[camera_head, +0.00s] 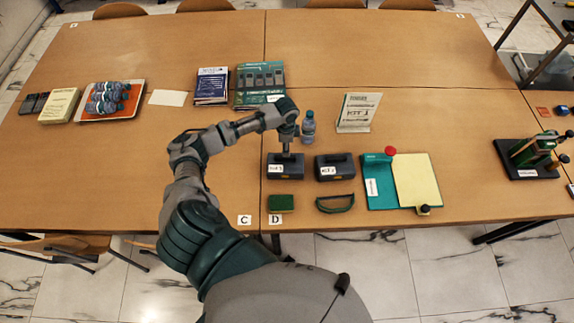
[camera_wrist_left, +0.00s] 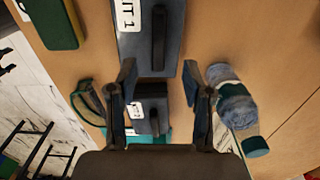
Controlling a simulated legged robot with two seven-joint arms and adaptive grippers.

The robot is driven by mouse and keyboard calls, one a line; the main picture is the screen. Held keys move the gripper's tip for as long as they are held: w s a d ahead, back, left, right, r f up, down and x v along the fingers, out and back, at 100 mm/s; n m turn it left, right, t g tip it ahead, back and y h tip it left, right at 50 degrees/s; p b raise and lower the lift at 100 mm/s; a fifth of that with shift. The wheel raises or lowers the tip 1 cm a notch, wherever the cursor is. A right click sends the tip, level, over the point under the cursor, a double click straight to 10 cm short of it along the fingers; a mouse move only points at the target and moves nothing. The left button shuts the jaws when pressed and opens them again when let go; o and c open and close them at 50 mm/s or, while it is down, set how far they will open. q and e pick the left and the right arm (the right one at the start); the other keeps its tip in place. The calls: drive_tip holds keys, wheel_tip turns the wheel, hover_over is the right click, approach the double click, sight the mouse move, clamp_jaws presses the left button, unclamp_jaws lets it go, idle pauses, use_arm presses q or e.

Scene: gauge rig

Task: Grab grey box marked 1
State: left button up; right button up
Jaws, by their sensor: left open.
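A dark grey box (camera_head: 286,171) with a white label and a top handle stands near the table's front edge. In the left wrist view this box (camera_wrist_left: 140,60) is close, and its label ends in "IT 1". My left gripper (camera_head: 289,153) is directly above it, pointing down. In the wrist view the open fingers (camera_wrist_left: 158,76) are apart over the box's lower end, with nothing held; contact cannot be told. A similar grey box (camera_head: 335,172) stands to its right and also shows beyond the fingers (camera_wrist_left: 150,100); its label number is unclear. My right gripper is not in view.
A green sponge (camera_head: 281,203) and green-framed goggles (camera_head: 335,204) lie in front of the boxes. A teal board (camera_head: 380,193) with a red knob (camera_head: 390,150) is to the right.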

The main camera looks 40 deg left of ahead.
sight(285, 164)
use_arm(q)
drive_tip(key=shift+f, duration=0.7)
drive_tip(key=f, duration=0.5)
drive_tip(key=shift+s+a, duration=0.2)
drive_tip(key=shift+f, duration=0.45)
drive_tip(key=shift+d+r, duration=0.1)
clamp_jaws()
